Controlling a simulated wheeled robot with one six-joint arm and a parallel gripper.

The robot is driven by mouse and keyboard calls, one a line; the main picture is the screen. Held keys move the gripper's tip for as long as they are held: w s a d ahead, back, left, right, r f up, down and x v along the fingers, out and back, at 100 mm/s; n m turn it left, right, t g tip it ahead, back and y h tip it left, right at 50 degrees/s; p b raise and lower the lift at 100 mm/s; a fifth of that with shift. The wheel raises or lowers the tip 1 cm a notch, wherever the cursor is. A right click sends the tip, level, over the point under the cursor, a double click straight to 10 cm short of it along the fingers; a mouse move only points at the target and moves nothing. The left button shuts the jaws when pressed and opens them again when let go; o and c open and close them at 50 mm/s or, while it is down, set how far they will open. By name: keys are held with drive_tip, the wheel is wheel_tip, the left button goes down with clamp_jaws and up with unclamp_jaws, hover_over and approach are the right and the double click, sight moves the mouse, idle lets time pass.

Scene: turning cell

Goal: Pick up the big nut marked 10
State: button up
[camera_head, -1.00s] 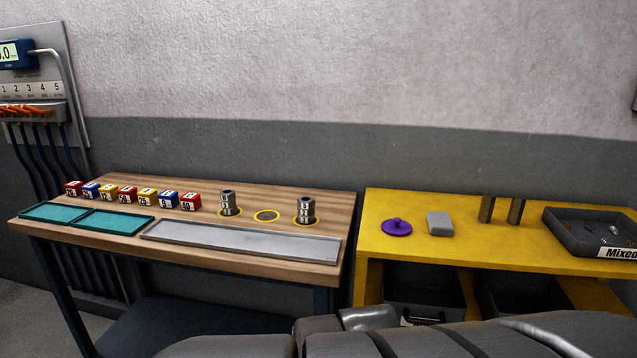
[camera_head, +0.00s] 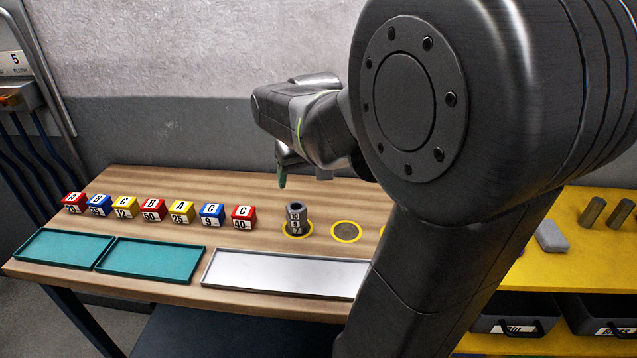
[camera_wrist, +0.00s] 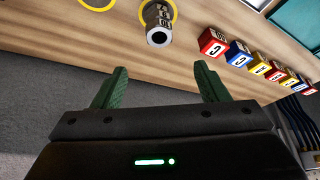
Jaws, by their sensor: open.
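A short stack of grey metal nuts (camera_head: 296,216) stands upright in a yellow ring on the wooden bench. The nuts carry small white number labels, too small to read surely, so I cannot tell which is marked 10. The stack also shows at the top of the wrist view (camera_wrist: 158,28), its open bore facing the camera. My gripper (camera_head: 303,180) is above and behind the stack, apart from it. In the wrist view its green fingers (camera_wrist: 161,70) are spread and empty, with the stack beyond the gap between them. My arm hides the right part of the bench.
An empty yellow ring (camera_head: 346,231) lies right of the stack. Several lettered, numbered blocks (camera_head: 181,212) stand in a row to the left. Teal trays (camera_head: 150,260) and a grey metal tray (camera_head: 280,272) line the front edge. A yellow table (camera_head: 570,258) stands at right.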

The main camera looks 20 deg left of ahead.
sight(297, 208)
drive_tip(key=x, duration=1.2)
drive_tip(key=shift+s+d+f+p, duration=0.2)
drive_tip(key=shift+d+f+p, duration=0.1)
drive_tip(key=shift+f+p, duration=0.1)
drive_tip(key=shift+c, duration=0.5)
drive_tip(key=c, duration=1.1)
